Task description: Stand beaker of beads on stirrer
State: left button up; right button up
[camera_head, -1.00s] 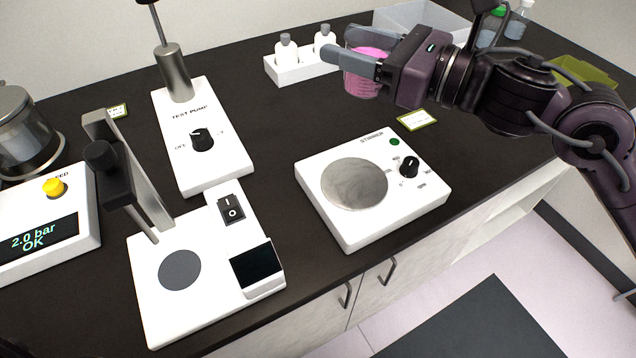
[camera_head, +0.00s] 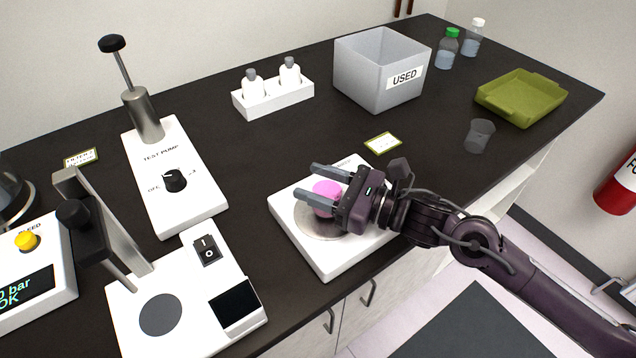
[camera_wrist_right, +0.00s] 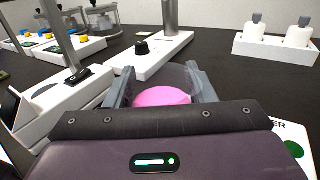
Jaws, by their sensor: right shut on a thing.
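The beaker of beads (camera_head: 326,196) holds pink beads and is between the fingers of my right gripper (camera_head: 318,183). In the right wrist view the clear beaker (camera_wrist_right: 163,96) stands upright, with a grey finger against each side. The stirrer (camera_head: 290,240) is a white box with a round metal plate (camera_head: 312,222). In the head view the beaker is over this plate. I cannot tell whether its base touches the plate, and my gripper hides the right part of the stirrer. My left gripper is not in view.
The test pump (camera_head: 180,205) and a white device with a dark disc (camera_head: 190,325) stand left of the stirrer.

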jog(key=shift+f, duration=0.5)
jog(key=shift+f, duration=0.1)
jog(key=shift+f, duration=0.1)
jog(key=o, duration=1.4)
